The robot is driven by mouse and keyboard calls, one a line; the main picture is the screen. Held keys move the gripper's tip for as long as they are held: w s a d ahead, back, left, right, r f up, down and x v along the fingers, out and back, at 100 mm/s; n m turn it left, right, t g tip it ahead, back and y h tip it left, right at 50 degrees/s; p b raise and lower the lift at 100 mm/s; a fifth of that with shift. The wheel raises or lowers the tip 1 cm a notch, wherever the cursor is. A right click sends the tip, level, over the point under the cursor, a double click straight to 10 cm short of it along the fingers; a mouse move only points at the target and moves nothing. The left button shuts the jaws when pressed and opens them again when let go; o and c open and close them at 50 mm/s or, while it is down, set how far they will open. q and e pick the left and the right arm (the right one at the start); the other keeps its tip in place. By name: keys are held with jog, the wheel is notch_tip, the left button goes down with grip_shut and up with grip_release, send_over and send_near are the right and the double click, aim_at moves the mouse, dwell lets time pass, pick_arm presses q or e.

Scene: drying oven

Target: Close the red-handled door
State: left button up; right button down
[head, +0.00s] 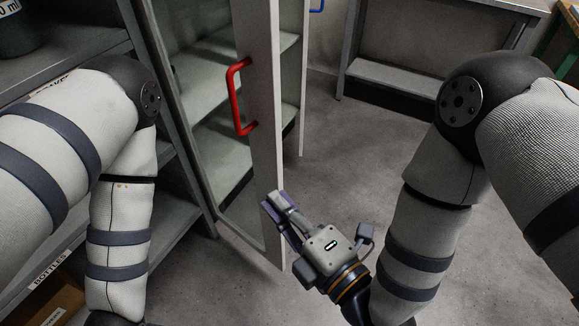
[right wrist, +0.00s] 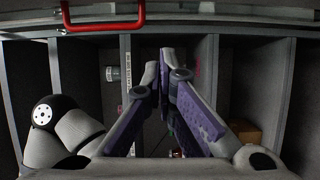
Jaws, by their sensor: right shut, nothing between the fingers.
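The red-handled door (head: 262,170) is a tall, light-framed glass door, and it stands swung out into the room in the head view. Its red handle (head: 236,97) is a bracket on the upper part of the frame; it also shows at the top left of the right wrist view (right wrist: 103,26). My right gripper (head: 272,201) is shut and empty, with its purple-padded fingers close to the lower part of the door frame, below the handle. I cannot tell whether they touch it. The shut fingers also show in the right wrist view (right wrist: 163,62). My left gripper is out of view.
A grey shelf unit (head: 73,53) stands at the left, with a "BOTTLES" label and a cardboard box (head: 62,303) low down. A blue handle (head: 317,6) shows behind the door. A metal table (head: 402,80) stands at the back. The floor (head: 350,150) between is clear.

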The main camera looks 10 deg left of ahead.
aim_at(263, 153)
jog(key=w+a, duration=0.1)
jog(key=w, duration=0.2)
jog(key=w+a, duration=0.2)
jog(key=w, duration=0.2)
jog(key=w+a+b, duration=0.1)
jog(key=w+a, duration=0.1)
jog(key=w, duration=0.1)
jog(key=shift+w+a, duration=0.1)
jog(key=shift+w, duration=0.3)
